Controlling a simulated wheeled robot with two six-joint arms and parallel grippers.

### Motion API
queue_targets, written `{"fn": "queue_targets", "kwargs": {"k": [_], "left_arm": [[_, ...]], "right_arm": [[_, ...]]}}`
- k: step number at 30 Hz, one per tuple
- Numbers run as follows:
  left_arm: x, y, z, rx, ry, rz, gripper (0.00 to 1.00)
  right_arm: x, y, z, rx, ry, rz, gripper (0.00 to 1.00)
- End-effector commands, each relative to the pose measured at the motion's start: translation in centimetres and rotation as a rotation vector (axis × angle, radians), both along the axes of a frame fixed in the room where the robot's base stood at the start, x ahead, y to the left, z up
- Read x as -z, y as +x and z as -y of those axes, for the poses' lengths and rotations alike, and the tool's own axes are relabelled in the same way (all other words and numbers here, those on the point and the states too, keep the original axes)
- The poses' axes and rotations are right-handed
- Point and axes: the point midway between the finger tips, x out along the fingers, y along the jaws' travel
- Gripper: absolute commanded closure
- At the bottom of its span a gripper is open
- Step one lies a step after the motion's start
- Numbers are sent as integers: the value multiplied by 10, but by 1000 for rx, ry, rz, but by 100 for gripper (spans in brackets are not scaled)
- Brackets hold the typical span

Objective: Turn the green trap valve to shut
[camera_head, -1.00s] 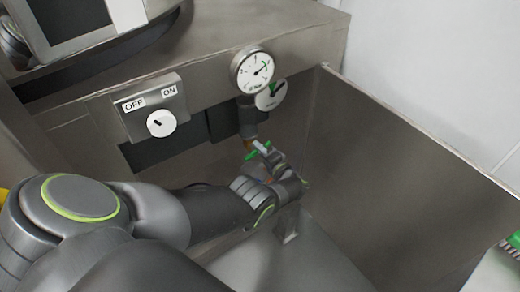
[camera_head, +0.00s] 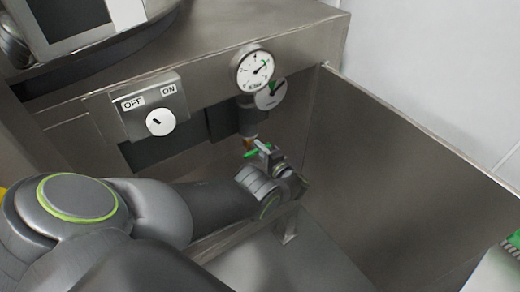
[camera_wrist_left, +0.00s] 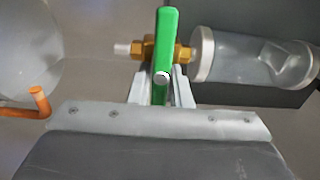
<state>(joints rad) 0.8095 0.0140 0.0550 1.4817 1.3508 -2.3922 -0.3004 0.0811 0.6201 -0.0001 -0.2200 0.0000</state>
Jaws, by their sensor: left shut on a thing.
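The green trap valve handle (camera_wrist_left: 166,36) stands upright in the left wrist view, across a brass valve body (camera_wrist_left: 144,48). The handle's lower part lies between the fingers of my left gripper (camera_wrist_left: 161,92), which is shut on it. In the head view the green handle (camera_head: 252,154) shows as a small piece beside my left gripper (camera_head: 264,148), under the gauges. The rest of the handle is hidden there by the gripper. My right gripper is not in view.
A clear cylinder (camera_wrist_left: 250,58) joins the brass valve on the right. Above are two dial gauges, the front one (camera_head: 252,68) white-faced, and an OFF/ON switch panel (camera_head: 152,108). A steel side wall (camera_head: 400,175) closes the right side.

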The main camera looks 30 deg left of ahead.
Motion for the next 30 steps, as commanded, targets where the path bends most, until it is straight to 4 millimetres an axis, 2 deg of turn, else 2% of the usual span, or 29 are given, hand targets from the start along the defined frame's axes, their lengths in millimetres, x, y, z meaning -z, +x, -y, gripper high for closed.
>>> {"fn": "queue_targets", "kwargs": {"k": [17,18,22,30], "left_arm": [[2,-1,0,-1,2,-13,100],[2,-1,0,-1,2,-13,80],[1,-1,0,0,3,-12,63],[0,0,0,0,3,-11,61]], "right_arm": [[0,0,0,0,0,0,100],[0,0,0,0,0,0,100],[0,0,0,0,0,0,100],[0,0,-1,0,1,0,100]]}}
